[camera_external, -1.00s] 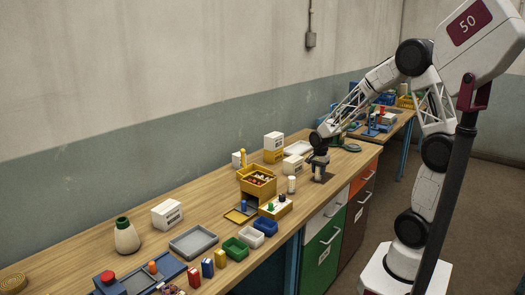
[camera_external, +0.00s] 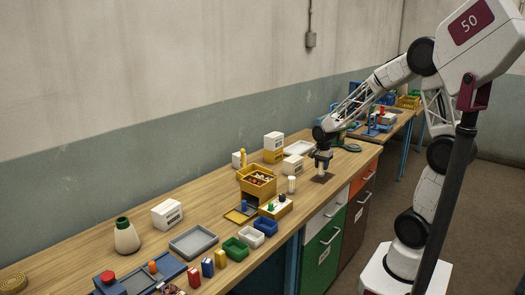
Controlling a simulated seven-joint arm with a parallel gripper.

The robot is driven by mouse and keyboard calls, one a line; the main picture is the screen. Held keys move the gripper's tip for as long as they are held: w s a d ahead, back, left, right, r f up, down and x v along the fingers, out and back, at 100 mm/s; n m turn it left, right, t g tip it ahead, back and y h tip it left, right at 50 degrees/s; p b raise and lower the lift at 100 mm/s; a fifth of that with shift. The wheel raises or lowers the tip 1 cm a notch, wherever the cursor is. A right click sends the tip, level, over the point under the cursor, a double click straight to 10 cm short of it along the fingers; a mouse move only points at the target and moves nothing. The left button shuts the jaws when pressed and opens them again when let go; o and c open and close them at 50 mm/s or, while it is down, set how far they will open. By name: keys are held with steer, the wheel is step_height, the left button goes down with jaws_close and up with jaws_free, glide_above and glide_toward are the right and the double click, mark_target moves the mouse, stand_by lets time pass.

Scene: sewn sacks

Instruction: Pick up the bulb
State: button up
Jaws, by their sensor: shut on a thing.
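A yellow bin (camera_external: 257,188) of small parts and several small trays are further left. The bench's front edge is close.

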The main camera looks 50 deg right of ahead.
steer(key=s+a+r, duration=0.1)
steer(key=s+a, duration=0.2)
steer(key=s, duration=1)
steer(key=shift+s+a+r, duration=0.15)
steer(key=shift+s+a, duration=0.15)
steer(key=shift+a, duration=0.05)
steer(key=w+a+r, duration=0.3)
steer(key=w, duration=1.1)
steer(key=w+a+r, duration=0.3)
steer(key=w, duration=1.2)
steer(key=w+a+r+n, duration=0.1)
steer(key=w+a+r, duration=0.2)
steer(key=w, duration=1.1)
steer(key=shift+w+a, duration=0.25)
steer(key=shift+a, duration=0.3)
steer(key=shift+w+f, duration=0.1)
